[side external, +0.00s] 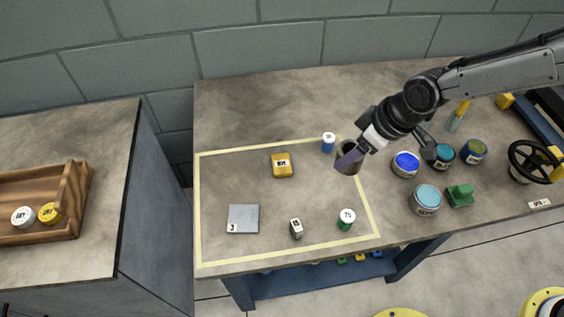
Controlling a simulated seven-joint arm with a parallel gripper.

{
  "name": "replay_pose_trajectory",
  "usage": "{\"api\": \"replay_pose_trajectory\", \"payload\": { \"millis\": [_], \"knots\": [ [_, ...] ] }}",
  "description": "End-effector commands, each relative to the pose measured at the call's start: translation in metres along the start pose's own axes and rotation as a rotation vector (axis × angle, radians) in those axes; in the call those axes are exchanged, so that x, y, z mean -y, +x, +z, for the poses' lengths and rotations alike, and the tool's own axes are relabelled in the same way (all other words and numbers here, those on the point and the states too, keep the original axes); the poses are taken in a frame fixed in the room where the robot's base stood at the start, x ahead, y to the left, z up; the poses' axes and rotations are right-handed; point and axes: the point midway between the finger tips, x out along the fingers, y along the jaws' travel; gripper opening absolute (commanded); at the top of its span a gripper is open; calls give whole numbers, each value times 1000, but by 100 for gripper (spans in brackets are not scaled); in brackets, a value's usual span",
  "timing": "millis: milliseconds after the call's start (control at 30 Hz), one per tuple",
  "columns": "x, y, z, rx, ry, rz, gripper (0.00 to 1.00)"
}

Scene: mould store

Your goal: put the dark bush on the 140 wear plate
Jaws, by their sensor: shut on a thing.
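My gripper (350,161) is at the right side of the taped area, shut on a dark, hollow-looking bush (348,148). The fingers partly cover the bush, and I cannot tell how far it is above the table. A flat grey square plate (243,217) lies at the left front of the taped area, with a small white label at its corner. A yellow block (282,168) with a label lies further back. Neither label can be read clearly as 140, so I cannot confirm which is the wear plate; the grey one looks like a plate.
Inside the tape (290,256) stand a small dark block (296,231), a green labelled cylinder (346,222) and a blue one with a white top (328,146). Several tins (426,197), a green block (460,194) and a handwheel (533,163) crowd the right. The tape's middle is clear.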

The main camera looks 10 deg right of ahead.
Motion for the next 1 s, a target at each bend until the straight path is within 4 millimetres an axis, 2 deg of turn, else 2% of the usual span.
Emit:
{"api": "replay_pose_trajectory", "payload": {
  "millis": [33,200,467,1000],
  "knots": [
    [0,4,-12,-4,3,2,0],
    [1,16,-31,-2,-14,-6,0],
    [8,36,-37,-3,-37,-16,0],
    [-1,113,-103,-2,-37,-16,0]
  ]
}}
